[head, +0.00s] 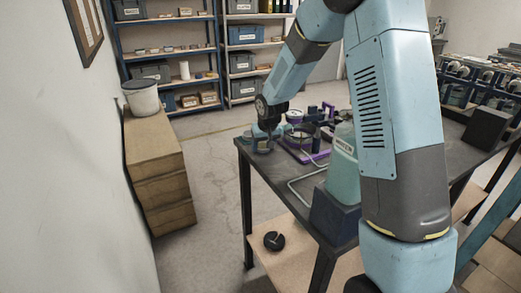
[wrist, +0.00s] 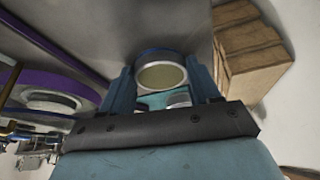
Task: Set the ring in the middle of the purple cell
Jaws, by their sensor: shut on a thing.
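My gripper (wrist: 163,88) is shut on a round ring (wrist: 160,54) with a blue outer edge and a pale inner band. In the wrist view the ring sits between the two blue fingers. In the head view my gripper (head: 263,137) is at the far left corner of the dark table, and the ring is too small there to make out clearly. A purple-edged cell (head: 318,156) lies on the table just right of my gripper. In the wrist view a purple edge (wrist: 58,82) shows at left, beside a white round part. My arm and a bottle hide part of the cell.
A teal bottle (head: 342,160) stands on the table (head: 276,172) in front of the cell. A bent metal rail (head: 294,188) lies near the left edge. Floor between is clear.

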